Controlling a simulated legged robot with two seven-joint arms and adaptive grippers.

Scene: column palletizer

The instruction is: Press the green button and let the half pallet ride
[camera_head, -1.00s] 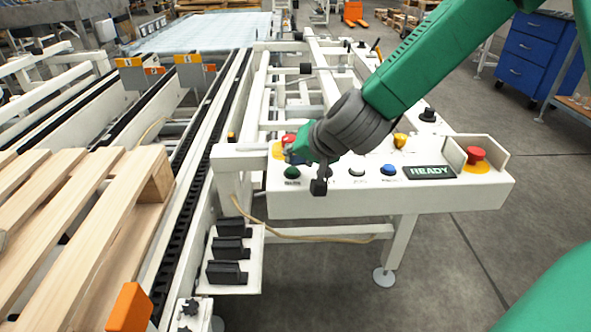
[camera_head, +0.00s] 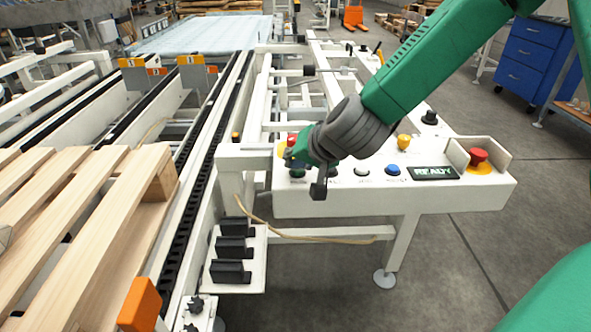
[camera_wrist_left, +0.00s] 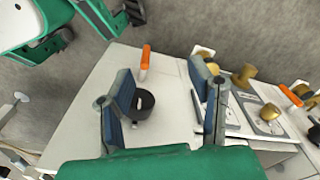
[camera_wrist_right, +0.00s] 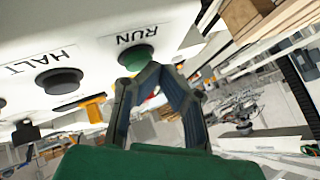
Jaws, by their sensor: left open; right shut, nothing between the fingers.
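The green button (camera_head: 297,174) is at the left end of the white control panel (camera_head: 345,203), partly hidden by my right gripper (camera_head: 298,162). In the right wrist view the green button (camera_wrist_right: 135,57) sits under the label RUN. My shut, empty right gripper (camera_wrist_right: 152,69) has its fingertips at the button's edge; I cannot tell whether they touch. The wooden half pallet (camera_head: 92,205) lies on the conveyor at the left. My left gripper (camera_wrist_left: 160,85) is open and empty near a black knob (camera_wrist_left: 142,103) in its wrist view; it is not seen in the head view.
A black HALT button (camera_wrist_right: 58,80) is beside the green one. The panel also has a blue button (camera_head: 393,170), a yellow knob (camera_head: 403,142), a red stop button (camera_head: 478,156) and a READY display (camera_head: 434,173). A dark chain track (camera_head: 190,180) runs beside the pallet.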

